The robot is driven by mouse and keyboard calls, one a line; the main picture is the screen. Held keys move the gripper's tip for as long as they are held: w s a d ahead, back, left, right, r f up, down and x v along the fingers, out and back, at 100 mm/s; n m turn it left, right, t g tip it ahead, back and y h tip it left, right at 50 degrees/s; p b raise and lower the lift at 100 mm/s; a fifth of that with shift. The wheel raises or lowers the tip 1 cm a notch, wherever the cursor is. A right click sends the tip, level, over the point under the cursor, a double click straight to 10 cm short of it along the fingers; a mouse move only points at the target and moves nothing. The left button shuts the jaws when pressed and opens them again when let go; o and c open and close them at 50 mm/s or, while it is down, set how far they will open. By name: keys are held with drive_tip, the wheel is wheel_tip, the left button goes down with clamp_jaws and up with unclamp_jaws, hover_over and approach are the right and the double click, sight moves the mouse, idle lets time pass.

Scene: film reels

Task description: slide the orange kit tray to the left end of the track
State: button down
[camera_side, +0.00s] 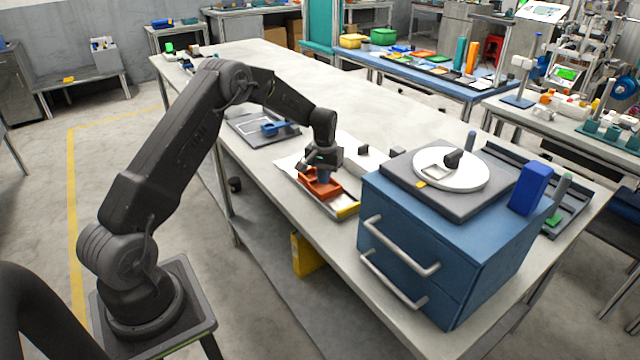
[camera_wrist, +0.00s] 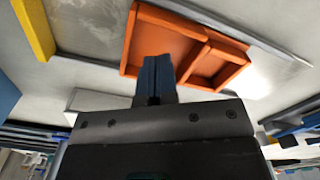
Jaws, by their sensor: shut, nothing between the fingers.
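The orange kit tray (camera_side: 334,189), a shallow box with a divider, sits on the track in the side view. The track's near right end carries a yellow block (camera_side: 347,211), with bare track between block and tray. My gripper (camera_side: 323,178) points down at the tray, its fingers shut with nothing between them. In the wrist view, the shut blue-grey fingers (camera_wrist: 155,75) overlap the tray (camera_wrist: 165,45) near its divider and hide part of it. I cannot tell whether they touch it. The yellow block (camera_wrist: 34,28) is at upper left there; a rail (camera_wrist: 240,35) runs along the tray's far side.
A blue drawer cabinet (camera_side: 390,225) with protruding handles stands right of the track, bearing a white disc (camera_side: 435,177) and a blue block (camera_side: 530,189). A dark tray with a blue part (camera_side: 274,128) lies farther back.

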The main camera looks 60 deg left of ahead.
sight(323, 189)
drive_tip(key=shift+f, duration=0.2)
idle(0.5)
drive_tip(key=shift+f, duration=1)
drive_tip(key=shift+s+f, duration=0.15)
drive_tip(key=shift+f, duration=0.65)
drive_tip(key=shift+s+a, duration=0.1)
drive_tip(key=shift+a, duration=5.1)
drive_tip(key=shift+w+d+r, duration=0.1)
drive_tip(key=shift+d+r, duration=0.1)
drive_tip(key=shift+r, duration=1.05)
drive_tip(key=shift+w+d+r, duration=0.1)
drive_tip(key=shift+d+r, duration=0.05)
drive_tip(key=shift+r, duration=1.05)
drive_tip(key=shift+w+d+r, duration=0.1)
drive_tip(key=shift+d+r, duration=0.1)
drive_tip(key=shift+r, duration=1.05)
